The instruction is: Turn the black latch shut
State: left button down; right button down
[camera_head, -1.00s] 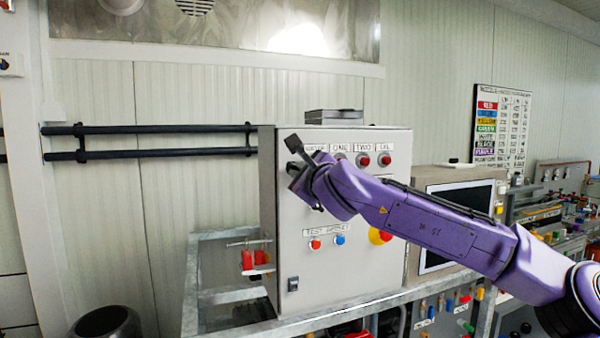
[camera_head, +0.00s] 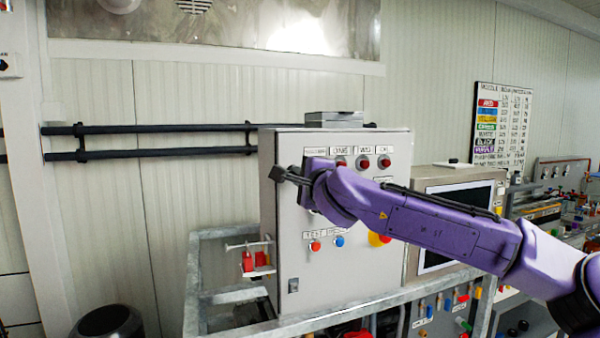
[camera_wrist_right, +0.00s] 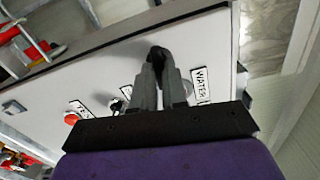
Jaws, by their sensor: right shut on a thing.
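The black latch (camera_wrist_right: 158,52) shows as a small dark piece at my right fingertips in the right wrist view, close to the grey cabinet's front. My right gripper (camera_wrist_right: 160,68) is shut on it, its two grey fingers close together. In the head view my right gripper (camera_head: 308,190) is at the upper left part of the grey cabinet (camera_head: 285,255), and my purple wrist hides the latch there. The fingers hide part of the latch in the wrist view, so its exact angle cannot be told. My left gripper is in neither view.
Red buttons (camera_head: 362,163) line the cabinet's top right. A red button (camera_head: 315,246) and a blue one (camera_head: 339,241) sit lower, beside a partly hidden yellow-and-red knob. A metal rail frame (camera_head: 205,298) surrounds the cabinet's base. A screen (camera_head: 466,212) stands to the right.

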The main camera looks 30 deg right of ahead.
jog(key=shift+n, duration=0.6)
jog(key=shift+p, duration=0.3)
jog(key=c, duration=1.2)
grip_release()
jog(key=shift+o, duration=0.2)
jog(key=b+v, duration=0.4)
jog(key=v, duration=0.6)
jog(key=shift+s+b, duration=0.25)
jog(key=shift+b, duration=0.05)
